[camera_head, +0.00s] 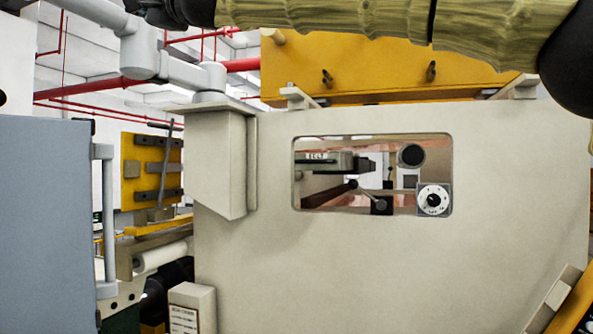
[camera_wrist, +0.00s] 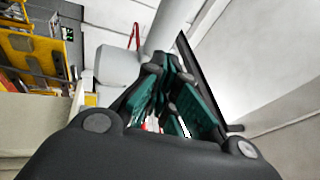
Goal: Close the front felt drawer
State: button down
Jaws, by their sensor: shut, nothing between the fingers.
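Through the rectangular window of the cream machine panel (camera_head: 480,240), a grey-green block (camera_head: 340,163) shows, with a small label that seems to read "FELT". I cannot tell whether this is the front felt drawer or how far any drawer is open. My gripper (camera_wrist: 172,72) shows in the wrist view with its teal-padded fingers drawn together and empty. It points towards pale grey pipework and white surfaces, with no drawer in that view. In the head view my arm crosses the top of the picture, and its fingers are not clearly seen there.
A white dial (camera_head: 433,199) sits at the window's lower right corner. A yellow panel (camera_head: 390,55) stands above the cream machine. A grey cabinet with a handle (camera_head: 104,220) fills the left side. A yellow tool board (camera_head: 150,165) hangs behind it.

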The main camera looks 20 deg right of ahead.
jog(key=w+d+f+m+t+h+b, duration=0.25)
jog(key=d+f+m+h, duration=0.25)
jog(key=d+m+h, duration=0.6)
jog(key=m+g+h+b, duration=0.4)
jog(key=m+g+h, duration=0.5)
jog(key=m, duration=1.3)
send_near(297, 161)
jog(key=s+a, duration=0.3)
jog(key=s, duration=0.4)
jog(key=p+x, duration=0.1)
jog(key=x, duration=0.3)
jog(key=r+p+x, duration=0.1)
jog(key=p+x, duration=0.1)
jog(key=x, duration=0.3)
jog(key=w+p+x, duration=0.1)
jog(key=x, duration=0.3)
jog(key=shift+w+d+r, duration=0.1)
jog(key=shift+d+r, duration=0.15)
